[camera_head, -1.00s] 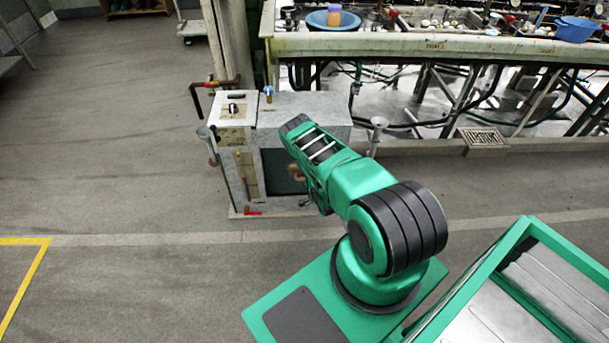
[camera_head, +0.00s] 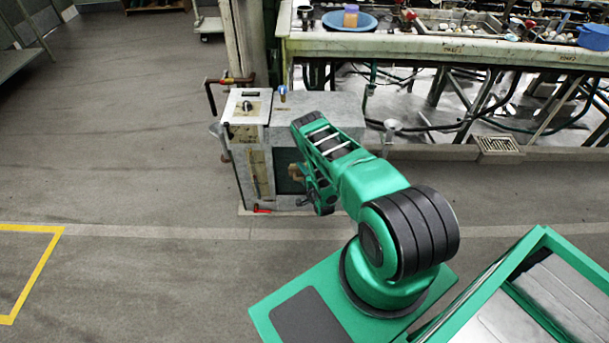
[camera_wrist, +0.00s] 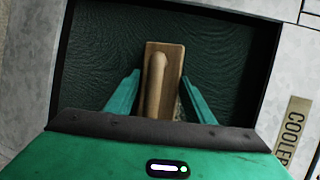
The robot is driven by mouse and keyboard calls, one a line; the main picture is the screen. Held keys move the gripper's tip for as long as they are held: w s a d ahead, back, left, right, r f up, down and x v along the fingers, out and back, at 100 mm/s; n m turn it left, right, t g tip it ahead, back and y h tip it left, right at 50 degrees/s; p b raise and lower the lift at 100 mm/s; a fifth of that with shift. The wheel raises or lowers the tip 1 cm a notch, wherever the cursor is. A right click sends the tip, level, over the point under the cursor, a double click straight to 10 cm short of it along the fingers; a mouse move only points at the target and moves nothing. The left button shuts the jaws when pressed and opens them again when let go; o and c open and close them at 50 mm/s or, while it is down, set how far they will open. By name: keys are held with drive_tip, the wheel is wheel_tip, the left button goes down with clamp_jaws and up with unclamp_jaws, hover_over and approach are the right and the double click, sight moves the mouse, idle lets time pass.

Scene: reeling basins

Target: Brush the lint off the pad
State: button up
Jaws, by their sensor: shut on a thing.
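The pad (camera_wrist: 230,50) is a dark green, wrinkled sheet in a dark-edged opening on the front of a grey cabinet. It is partly visible in the head view (camera_head: 283,168), beside my arm. A wooden brush (camera_wrist: 172,52) with a rounded handle lies over the pad's middle in the wrist view. My gripper (camera_wrist: 160,78) is shut on the brush, with one green finger on each side of it. The brush also shows as a small brown patch in the head view (camera_head: 295,172). Its bristles and their contact with the pad are hidden. I cannot make out lint.
The grey cabinet (camera_head: 315,103) stands on the floor, with a pipe (camera_head: 231,81) behind it and a funnel-like post (camera_head: 390,128) at its right. A long basin bench (camera_head: 430,46) runs behind. Open floor (camera_head: 120,140) lies to the left.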

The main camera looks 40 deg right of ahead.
sight(292, 168)
drive_tip(key=shift+w+a, duration=0.55)
drive_tip(key=shift+a, duration=0.35)
drive_tip(key=shift+w+a, duration=0.55)
drive_tip(key=shift+a, duration=0.3)
drive_tip(key=shift+w+r, duration=0.15)
drive_tip(key=shift+r, duration=1.05)
drive_tip(key=s+d, duration=0.7)
drive_tip(key=d, duration=0.3)
drive_tip(key=shift+s+d, duration=0.15)
drive_tip(key=shift+d, duration=0.1)
drive_tip(key=s+a, duration=0.3)
drive_tip(key=s, duration=0.2)
drive_tip(key=shift+a, duration=0.2)
drive_tip(key=shift+s+a, duration=0.1)
drive_tip(key=shift+s, duration=0.05)
drive_tip(key=shift+s+a, duration=0.75)
drive_tip(key=shift+s, duration=0.35)
